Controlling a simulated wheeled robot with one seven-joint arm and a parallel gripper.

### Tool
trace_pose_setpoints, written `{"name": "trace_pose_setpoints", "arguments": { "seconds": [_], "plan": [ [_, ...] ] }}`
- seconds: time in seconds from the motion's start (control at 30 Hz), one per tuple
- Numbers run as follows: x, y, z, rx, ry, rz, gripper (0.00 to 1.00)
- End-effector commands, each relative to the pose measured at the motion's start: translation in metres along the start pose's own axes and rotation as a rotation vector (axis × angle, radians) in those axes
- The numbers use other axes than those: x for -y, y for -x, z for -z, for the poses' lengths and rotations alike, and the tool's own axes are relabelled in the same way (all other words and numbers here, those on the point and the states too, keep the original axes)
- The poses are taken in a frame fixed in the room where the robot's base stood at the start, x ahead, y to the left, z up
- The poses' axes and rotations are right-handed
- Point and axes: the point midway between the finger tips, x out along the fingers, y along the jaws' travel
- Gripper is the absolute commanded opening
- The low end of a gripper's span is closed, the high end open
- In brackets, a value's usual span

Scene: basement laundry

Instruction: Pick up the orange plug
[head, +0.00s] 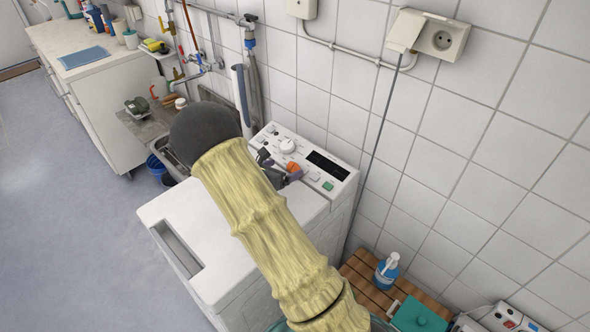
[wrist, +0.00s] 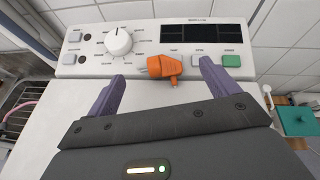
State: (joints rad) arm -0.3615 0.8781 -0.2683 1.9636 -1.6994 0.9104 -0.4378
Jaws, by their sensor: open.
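The orange plug (wrist: 166,68) is in the wrist view, at the front edge of the washing machine's control panel, and sits between the lines of my two fingers. It also shows as a small orange spot in the head view (head: 293,168), partly hidden by my gripper. My gripper (wrist: 160,82) is open, with its purple fingers on either side of the plug and apart from it. In the head view my gripper (head: 279,172) is over the back of the machine top, by the panel. I cannot tell the exact height of the fingers over the surface.
The white washing machine (head: 185,215) has a panel with a knob (wrist: 118,42), a dark display and a green button (wrist: 231,61). A tiled wall with a socket (head: 442,40) rises behind. A wooden slatted surface (head: 362,283) with a blue bottle (head: 386,272) stands to the right.

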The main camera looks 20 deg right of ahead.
Motion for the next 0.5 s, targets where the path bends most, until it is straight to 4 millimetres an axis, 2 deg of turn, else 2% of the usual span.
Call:
{"name": "trace_pose_setpoints", "arguments": {
  "seconds": [0.33,0.5],
  "plan": [
    [-0.004,-0.043,0.004,-0.001,0.000,0.004,0.87],
    [-0.005,-0.051,0.004,0.000,-0.001,0.000,0.87]
  ]
}}
